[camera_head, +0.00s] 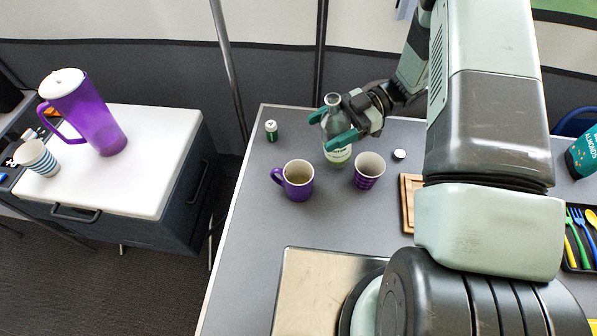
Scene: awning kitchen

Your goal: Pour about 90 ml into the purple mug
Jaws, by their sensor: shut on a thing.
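The purple mug (298,181) with a handle on its left stands on the grey table; its inside looks pale, and I cannot tell how much liquid is in it. My gripper (338,128) is shut on a clear glass bottle (338,155) with a green label, behind and to the right of the mug. The bottle looks close to upright, with its mouth at the top. Pale greenish content seems to show low in it. Whether its base touches the table is unclear.
A purple patterned cup (369,171) stands right of the mug, close to the bottle. A green battery-like can (271,130) and a white cap (399,155) are nearby. A wooden board (408,200) and metal plate (305,290) lie nearer. A purple pitcher (92,115) and striped cup (38,158) stand on the white-topped cabinet.

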